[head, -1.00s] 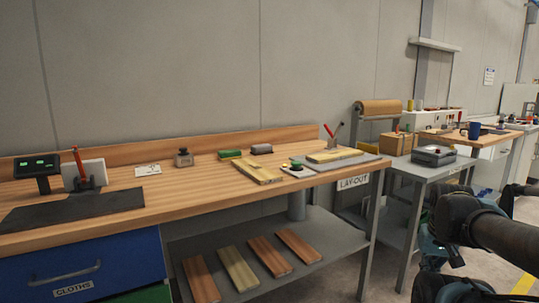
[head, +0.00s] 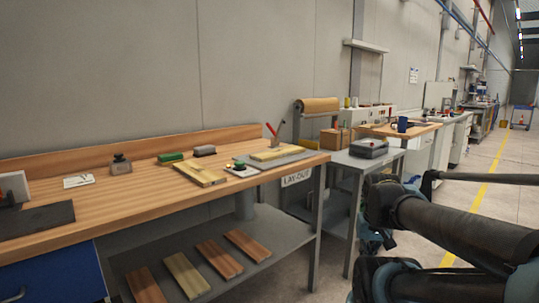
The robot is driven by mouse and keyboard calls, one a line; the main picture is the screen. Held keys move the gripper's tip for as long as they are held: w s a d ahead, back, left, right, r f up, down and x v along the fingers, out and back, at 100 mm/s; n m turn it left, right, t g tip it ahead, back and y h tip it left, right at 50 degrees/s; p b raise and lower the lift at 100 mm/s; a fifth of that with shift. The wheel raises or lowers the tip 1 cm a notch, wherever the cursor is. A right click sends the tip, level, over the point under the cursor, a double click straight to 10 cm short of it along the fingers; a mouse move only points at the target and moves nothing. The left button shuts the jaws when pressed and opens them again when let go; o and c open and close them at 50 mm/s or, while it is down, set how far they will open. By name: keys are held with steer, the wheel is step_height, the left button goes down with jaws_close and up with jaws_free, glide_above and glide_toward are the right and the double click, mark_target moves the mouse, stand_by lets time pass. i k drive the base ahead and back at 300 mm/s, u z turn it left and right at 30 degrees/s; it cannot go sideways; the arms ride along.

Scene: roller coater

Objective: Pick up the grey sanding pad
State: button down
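A small grey block that looks like the grey sanding pad (head: 204,150) lies on the wooden workbench (head: 118,197), towards its back edge. A similar green block (head: 171,157) lies just left of it. The grey one appears uncovered and apart from the green one. My dark arm links fill the lower right of the head view, well away from the pad. I cannot make out my gripper's fingers in this view.
Wooden boards (head: 200,174) and a small tray (head: 242,170) lie in front of the pad. A grey side table (head: 361,160) stands right of the bench. Open floor lies at the right.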

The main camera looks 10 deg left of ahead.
mark_target(200, 153)
steer(key=z, duration=0.45)
steer(key=k, duration=1.25)
steer(key=u, duration=0.95)
steer(key=i, duration=1.35)
steer(key=u, duration=0.05)
